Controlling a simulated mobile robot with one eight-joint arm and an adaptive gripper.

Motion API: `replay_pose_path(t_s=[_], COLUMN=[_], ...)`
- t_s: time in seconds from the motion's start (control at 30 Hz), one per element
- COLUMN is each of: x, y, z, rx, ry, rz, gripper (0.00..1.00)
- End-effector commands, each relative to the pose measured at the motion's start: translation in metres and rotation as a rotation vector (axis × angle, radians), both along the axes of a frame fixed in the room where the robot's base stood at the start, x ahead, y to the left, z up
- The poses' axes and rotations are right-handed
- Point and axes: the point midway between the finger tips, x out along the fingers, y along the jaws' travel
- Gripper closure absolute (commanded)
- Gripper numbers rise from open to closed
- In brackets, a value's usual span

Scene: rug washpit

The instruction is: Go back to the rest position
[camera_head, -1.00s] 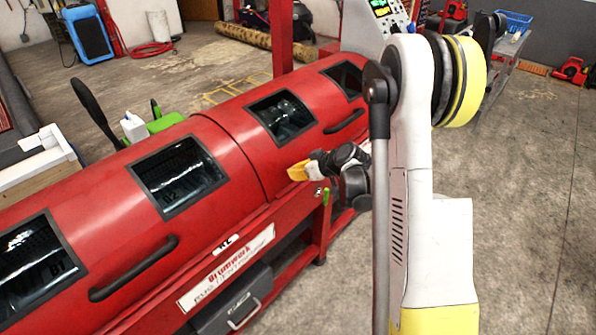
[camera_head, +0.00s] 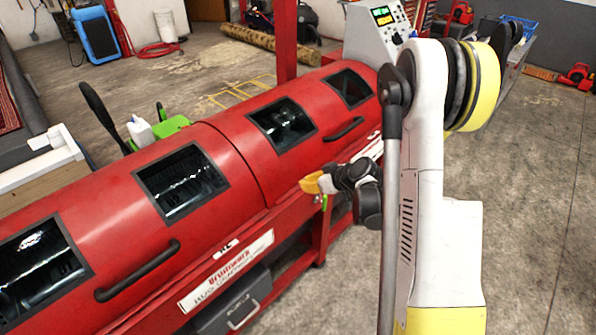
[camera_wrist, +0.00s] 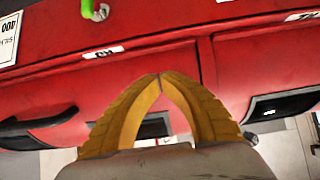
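My gripper (camera_head: 312,184) shows in the head view with its yellow fingers in front of the red drum machine (camera_head: 232,135). In the wrist view my gripper (camera_wrist: 160,78) has its two yellow fingertips meeting, so it is shut, with nothing seen between them. The red machine (camera_wrist: 240,60) fills most of the wrist view behind the fingers. I cannot tell whether the fingers touch it. My arm rises at the right of the head view, white and yellow.
The machine has dark windows and black handles (camera_head: 140,270). A control panel (camera_head: 383,22) stands at its far end. A rolled rug (camera_head: 255,42) and a blue unit (camera_head: 97,40) are behind. A bench with a blue basket (camera_head: 518,28) is at the back right.

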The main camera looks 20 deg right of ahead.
Motion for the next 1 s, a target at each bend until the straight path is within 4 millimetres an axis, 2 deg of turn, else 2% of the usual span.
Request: replay_pose_path(t_s=[0.1, 0.2, 0.43, 0.53, 0.67, 0.77, 0.87, 1.0], x=[-0.019, -0.029, -0.036, -0.035, -0.039, -0.049, -0.066, -0.097], y=[-0.009, -0.013, -0.014, -0.01, 0.007, 0.029, 0.05, 0.079], z=[-0.008, -0.013, -0.013, -0.006, 0.023, 0.055, 0.086, 0.124], rx=[0.001, 0.0, 0.001, 0.002, 0.005, 0.007, 0.004, -0.005], ry=[-0.001, 0.0, 0.0, 0.011, 0.057, 0.112, 0.164, 0.22], rz=[-0.003, -0.002, -0.001, -0.002, -0.021, -0.049, -0.086, -0.142], gripper=[1.0, 1.0, 1.0, 1.0, 1.0, 1.0, 1.0, 1.0])
